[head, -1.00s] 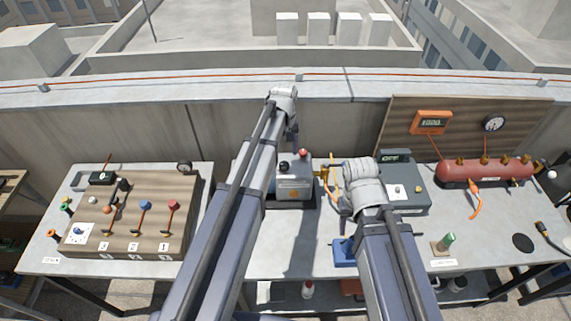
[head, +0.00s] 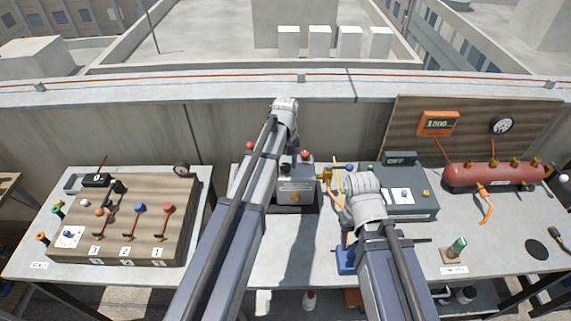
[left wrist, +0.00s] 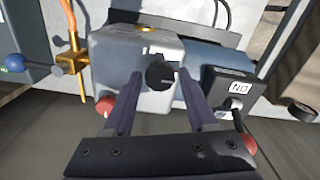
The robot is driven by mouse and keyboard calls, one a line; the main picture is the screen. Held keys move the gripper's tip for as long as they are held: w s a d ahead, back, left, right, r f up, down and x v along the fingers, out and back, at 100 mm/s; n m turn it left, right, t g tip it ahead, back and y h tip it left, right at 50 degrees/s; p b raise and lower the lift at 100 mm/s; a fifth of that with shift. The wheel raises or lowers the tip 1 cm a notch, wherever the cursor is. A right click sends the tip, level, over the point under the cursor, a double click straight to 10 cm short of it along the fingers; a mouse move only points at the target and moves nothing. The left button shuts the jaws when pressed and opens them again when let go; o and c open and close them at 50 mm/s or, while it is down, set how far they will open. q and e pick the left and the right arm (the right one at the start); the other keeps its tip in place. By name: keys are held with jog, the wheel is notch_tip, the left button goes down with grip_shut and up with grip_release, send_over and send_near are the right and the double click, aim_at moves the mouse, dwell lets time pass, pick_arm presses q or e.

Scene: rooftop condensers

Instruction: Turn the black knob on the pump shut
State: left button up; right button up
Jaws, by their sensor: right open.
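The pump (head: 297,190) is a grey box on the middle bench, partly covered by my left arm in the head view. In the left wrist view the pump (left wrist: 110,50) shows close up, with the round black knob (left wrist: 160,75) on it. My left gripper (left wrist: 161,78) has its two fingers apart, one on each side of the knob, with small gaps visible. In the head view my left gripper is hidden by its arm. My right arm stands over the bench right of the pump; its gripper is mostly hidden behind the arm.
A brass fitting (left wrist: 72,62) with an orange hose is beside the pump. A grey box (head: 410,205) and a red tank (head: 492,175) are to the right. A wooden panel with levers (head: 125,222) is on the left bench. The concrete parapet (head: 120,135) runs behind.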

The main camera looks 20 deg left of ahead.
pick_arm(q)
grip_shut()
jog(key=shift+m, duration=0.3)
jog(key=m, duration=0.3)
jog(key=shift+m, duration=0.4)
jog(key=m, duration=0.4)
jog(key=shift+m, duration=0.3)
jog(key=m, duration=0.8)
jog(key=shift+m, duration=0.6)
